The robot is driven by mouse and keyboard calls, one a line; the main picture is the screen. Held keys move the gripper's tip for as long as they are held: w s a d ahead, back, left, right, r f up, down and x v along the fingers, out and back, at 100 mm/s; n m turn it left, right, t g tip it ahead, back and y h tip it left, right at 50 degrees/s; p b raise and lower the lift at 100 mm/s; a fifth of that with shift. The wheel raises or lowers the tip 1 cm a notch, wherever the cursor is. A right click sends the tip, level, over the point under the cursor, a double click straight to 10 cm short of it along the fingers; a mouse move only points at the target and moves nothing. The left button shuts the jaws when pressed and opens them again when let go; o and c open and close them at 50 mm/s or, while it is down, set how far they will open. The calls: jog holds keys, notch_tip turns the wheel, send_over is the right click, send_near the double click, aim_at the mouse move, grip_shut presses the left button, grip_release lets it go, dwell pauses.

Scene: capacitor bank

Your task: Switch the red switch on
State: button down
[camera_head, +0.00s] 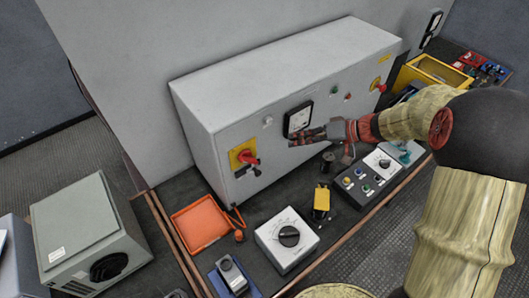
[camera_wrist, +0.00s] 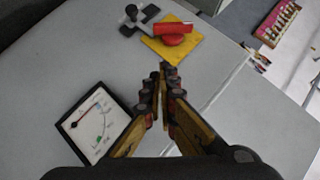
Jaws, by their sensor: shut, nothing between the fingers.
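The red switch (camera_head: 247,158) is a rotary handle on a yellow plate (camera_head: 238,150) at the left end of the grey cabinet's front. In the wrist view the red switch (camera_wrist: 173,33) lies ahead of the fingertips, on its yellow plate (camera_wrist: 161,50). My gripper (camera_head: 296,142) is shut and empty. In the head view it is in front of the cabinet near the meter, to the right of the switch. The wrist view shows the fingertips (camera_wrist: 165,72) together, apart from the switch in the picture. Whether the switch is on I cannot tell.
A dial meter (camera_wrist: 91,123) is on the cabinet (camera_head: 285,75) beside my gripper. A black and metal latch (camera_wrist: 141,18) is near the switch. An orange tray (camera_head: 201,226), a white dial box (camera_head: 287,240), a yellow device (camera_head: 321,202) and a button box (camera_head: 368,178) stand on the bench below.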

aim_at(247, 158)
jog(key=s+f+x, duration=0.1)
jog(key=s+x, duration=0.1)
jog(key=x, duration=1)
jog(key=shift+s+a+f, duration=0.2)
jog(key=shift+a+f, duration=0.15)
jog(key=shift+f, duration=0.1)
jog(key=shift+f+b, duration=0.1)
jog(key=shift+b, duration=0.35)
jog(key=shift+f+y+b, duration=0.15)
jog(key=shift+y+b, duration=0.15)
jog(key=shift+b, duration=0.1)
